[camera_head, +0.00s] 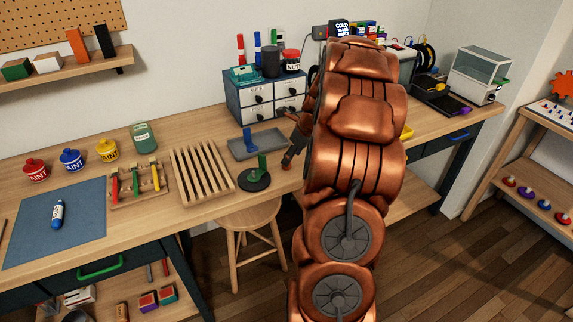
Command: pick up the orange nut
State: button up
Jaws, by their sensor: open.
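My gripper (291,153) is small and dark in the head view, hanging at the left side of my copper arm over the front part of the workbench. Its jaws are open. A small reddish-orange spot (286,166) shows right at the fingertips, low over the bench top. It may be the orange nut, but it is too small to tell, and I cannot tell whether the fingers touch it. No other clear orange nut shows. My arm hides part of the bench behind it.
A green-posted dark disc (254,179) and a grey tray (257,144) stand left of my gripper. A drawer cabinet (262,97) with jars is behind. A wooden slatted rack (201,172) lies further left. A stool (249,217) stands below the bench edge.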

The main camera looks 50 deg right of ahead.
jog(key=shift+p+x, duration=0.5)
jog(key=shift+x, duration=1.5)
jog(key=shift+w+d, duration=0.1)
jog(key=c, duration=0.9)
jog(key=shift+r, duration=0.15)
